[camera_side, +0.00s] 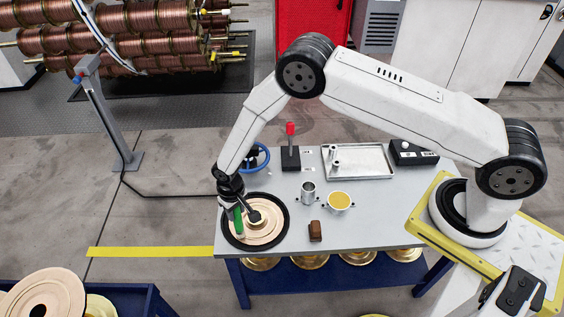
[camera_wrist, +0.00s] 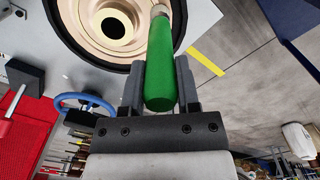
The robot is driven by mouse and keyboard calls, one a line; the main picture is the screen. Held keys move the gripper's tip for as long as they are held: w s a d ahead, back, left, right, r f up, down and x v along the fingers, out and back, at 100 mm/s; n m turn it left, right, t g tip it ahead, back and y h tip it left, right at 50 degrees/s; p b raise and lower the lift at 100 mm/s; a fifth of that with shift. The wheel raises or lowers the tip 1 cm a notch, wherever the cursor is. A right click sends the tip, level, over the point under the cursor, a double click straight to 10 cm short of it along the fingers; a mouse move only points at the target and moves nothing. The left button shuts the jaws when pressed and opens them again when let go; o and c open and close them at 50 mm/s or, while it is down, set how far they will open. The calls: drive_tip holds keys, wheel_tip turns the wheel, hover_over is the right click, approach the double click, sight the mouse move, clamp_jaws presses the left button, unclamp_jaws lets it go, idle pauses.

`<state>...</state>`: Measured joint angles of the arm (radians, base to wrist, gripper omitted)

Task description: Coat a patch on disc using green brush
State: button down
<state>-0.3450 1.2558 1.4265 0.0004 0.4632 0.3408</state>
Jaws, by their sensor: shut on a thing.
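The disc (camera_side: 268,233) is a tan and cream ring on a black round base at the left end of the grey table. It also shows in the wrist view (camera_wrist: 83,35), with a dark hole at its centre. My gripper (camera_side: 236,207) is over the left part of the disc. In the wrist view my gripper (camera_wrist: 160,88) is shut on the green brush (camera_wrist: 161,75), one finger on each side of its handle. The brush also shows in the side view (camera_side: 238,222), close over the disc. Its bristle tip is hidden, so I cannot tell whether it touches the disc.
A cup of yellow liquid (camera_side: 340,201), a metal cup (camera_side: 308,192) and a brown block (camera_side: 315,231) stand right of the disc. Behind are a blue handwheel (camera_side: 263,160), a red-knobbed lever (camera_side: 290,150), a metal tray (camera_side: 368,174) and a black box (camera_side: 408,155).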

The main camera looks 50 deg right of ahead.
drive_tip(key=shift+w+d, duration=1.75)
drive_tip(key=shift+w, duration=1.4)
drive_tip(key=shift+s+a+f, duration=0.1)
drive_tip(key=shift+s+a, duration=0.5)
drive_tip(key=shift+s, duration=0.45)
drive_tip(key=shift+s+a+r, duration=0.1)
drive_tip(key=shift+s+a, duration=0.45)
drive_tip(key=shift+s, duration=0.5)
drive_tip(key=shift+s+a+f, duration=0.1)
drive_tip(key=shift+s+a, duration=0.5)
drive_tip(key=shift+s, duration=0.45)
drive_tip(key=shift+s+a+r, duration=0.1)
drive_tip(key=shift+r, duration=4)
drive_tip(key=shift+d, duration=0.2)
